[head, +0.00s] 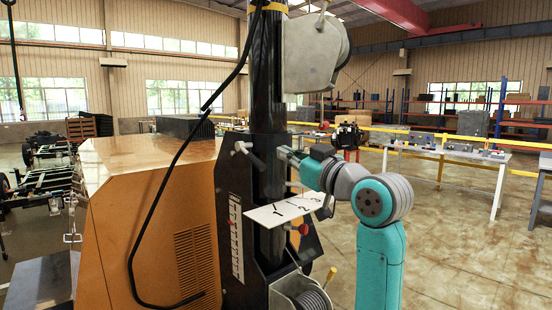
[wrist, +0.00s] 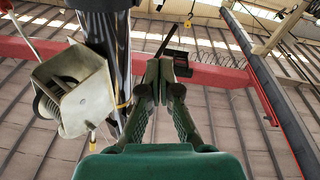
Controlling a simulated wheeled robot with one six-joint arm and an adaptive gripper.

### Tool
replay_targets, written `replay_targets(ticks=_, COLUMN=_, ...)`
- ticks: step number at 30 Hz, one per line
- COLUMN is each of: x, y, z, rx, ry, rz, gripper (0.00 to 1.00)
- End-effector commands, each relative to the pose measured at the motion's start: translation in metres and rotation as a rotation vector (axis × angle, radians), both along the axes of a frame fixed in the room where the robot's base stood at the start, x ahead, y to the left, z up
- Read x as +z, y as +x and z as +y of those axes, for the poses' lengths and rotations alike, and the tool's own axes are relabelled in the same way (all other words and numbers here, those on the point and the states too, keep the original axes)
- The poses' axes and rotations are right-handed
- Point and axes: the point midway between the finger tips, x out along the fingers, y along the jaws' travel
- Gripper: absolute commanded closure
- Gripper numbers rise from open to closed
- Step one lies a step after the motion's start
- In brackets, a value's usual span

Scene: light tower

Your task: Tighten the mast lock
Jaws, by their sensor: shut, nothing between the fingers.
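The dark mast (head: 266,100) stands upright in the head view. A small grey-and-black handle (head: 243,149), which looks like the mast lock, sticks out to the left of its collar. My gripper (wrist: 165,70) is shut and empty in the wrist view, its fingers pointing up the picture. The mast (wrist: 110,50) runs past to the left of the fingers. In the head view my arm reaches in from the right, its end beside the mast at collar height. I cannot tell whether it touches anything there. The lock handle is not clearly seen in the wrist view.
A winch housing (head: 312,50) is on the mast above. A black cable hangs in front of the orange cabinet (head: 140,200).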

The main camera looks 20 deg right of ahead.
Motion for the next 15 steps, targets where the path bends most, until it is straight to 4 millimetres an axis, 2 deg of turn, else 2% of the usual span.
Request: replay_targets(ticks=15, x=0.013, y=0.088, z=0.025, rx=0.003, ry=0.000, rz=0.001, gripper=1.00)
